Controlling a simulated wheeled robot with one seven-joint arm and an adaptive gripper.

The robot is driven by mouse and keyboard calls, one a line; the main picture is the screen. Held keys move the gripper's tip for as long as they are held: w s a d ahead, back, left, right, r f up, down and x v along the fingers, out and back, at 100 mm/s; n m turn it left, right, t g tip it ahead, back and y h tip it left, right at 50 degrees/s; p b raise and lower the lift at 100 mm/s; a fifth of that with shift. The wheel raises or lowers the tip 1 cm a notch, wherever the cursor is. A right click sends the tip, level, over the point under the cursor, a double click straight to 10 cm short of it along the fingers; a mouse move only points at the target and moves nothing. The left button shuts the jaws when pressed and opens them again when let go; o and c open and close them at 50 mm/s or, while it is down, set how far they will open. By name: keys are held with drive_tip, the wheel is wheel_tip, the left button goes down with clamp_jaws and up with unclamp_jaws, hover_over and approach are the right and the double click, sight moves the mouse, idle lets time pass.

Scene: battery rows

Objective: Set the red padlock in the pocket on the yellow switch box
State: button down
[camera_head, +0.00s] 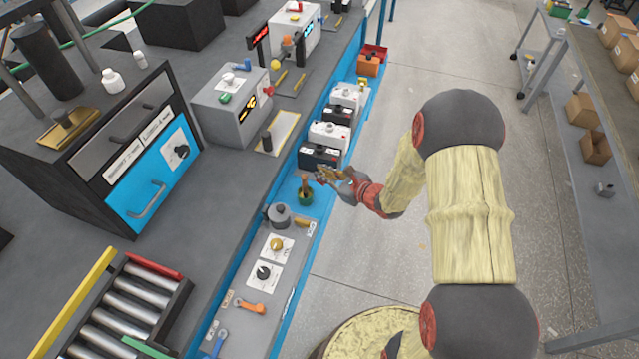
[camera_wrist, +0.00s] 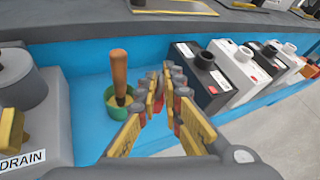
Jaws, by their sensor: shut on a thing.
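My gripper (camera_head: 326,173) is above the blue shelf, between a green cup with a wooden-handled tool and a row of batteries. In the wrist view its yellow and grey fingers (camera_wrist: 164,82) reach forward, with red parts showing near them. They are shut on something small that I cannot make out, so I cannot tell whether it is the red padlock. I cannot identify a red padlock anywhere else in view. No yellow switch box with a pocket is recognisable in either view.
The green cup (camera_wrist: 118,104) stands left of my fingers, its handle upright. A black battery (camera_wrist: 196,78) stands close on the right, with white and black ones beyond. A grey rounded lidded object (camera_head: 279,214) and dial panels (camera_head: 263,276) are nearer.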

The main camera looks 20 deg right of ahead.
drive_tip(key=w+f, duration=0.1)
drive_tip(key=w+f+b, duration=0.1)
drive_tip(key=w+f, duration=0.1)
drive_tip(key=shift+a+f, duration=0.1)
drive_tip(key=shift+f, duration=0.15)
drive_tip(key=shift+f+b, duration=0.8)
drive_tip(key=shift+f, duration=0.75)
drive_tip(key=shift+f, duration=0.15)
drive_tip(key=c, duration=2)
unclamp_jaws()
drive_tip(key=shift+o, duration=0.2)
